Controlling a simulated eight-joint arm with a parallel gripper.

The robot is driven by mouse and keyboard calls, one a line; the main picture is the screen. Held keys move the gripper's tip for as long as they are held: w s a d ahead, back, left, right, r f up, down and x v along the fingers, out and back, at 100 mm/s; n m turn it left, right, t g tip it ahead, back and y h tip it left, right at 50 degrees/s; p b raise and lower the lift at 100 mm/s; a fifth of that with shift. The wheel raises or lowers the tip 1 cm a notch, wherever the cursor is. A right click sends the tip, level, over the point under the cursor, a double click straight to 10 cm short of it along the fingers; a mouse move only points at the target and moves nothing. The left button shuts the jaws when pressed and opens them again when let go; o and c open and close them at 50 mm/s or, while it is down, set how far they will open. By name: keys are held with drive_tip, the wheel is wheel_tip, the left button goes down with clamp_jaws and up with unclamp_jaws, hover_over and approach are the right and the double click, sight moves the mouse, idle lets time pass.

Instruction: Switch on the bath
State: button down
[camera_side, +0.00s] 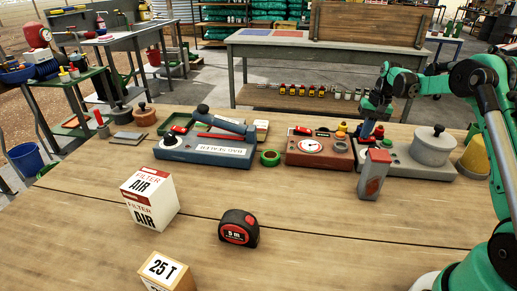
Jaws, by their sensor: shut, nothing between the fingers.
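What looks like the bath (425,165) is a flat grey unit at the right of the table, with a round lidded grey pot (432,146) on it. Small red and blue parts (374,131) show at its left end; I cannot tell which is the switch or how it is set. My green and black gripper (371,112) is shut and empty, at the back left of the bath, just above or beside these parts. I cannot tell whether it touches them.
A grey and red box (374,174) stands in front of the bath's left end. A red unit with a dial (318,148) and a blue sealer (206,150) are to the left. A yellow item (475,156) is at the right. The front holds a tape measure (239,228) and an air filter box (149,199).

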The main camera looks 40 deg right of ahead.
drive_tip(key=shift+s+d+f, duration=0.15)
drive_tip(key=shift+s+d, duration=0.5)
drive_tip(key=shift+r, duration=0.25)
wheel_tip(320, 180, up, 14)
drive_tip(key=s+d, duration=0.2)
drive_tip(key=shift+f, duration=0.2)
drive_tip(key=shift+a, duration=0.1)
drive_tip(key=shift+w+a+r, duration=0.15)
drive_tip(key=shift+w+a, duration=0.3)
drive_tip(key=shift+a, duration=0.2)
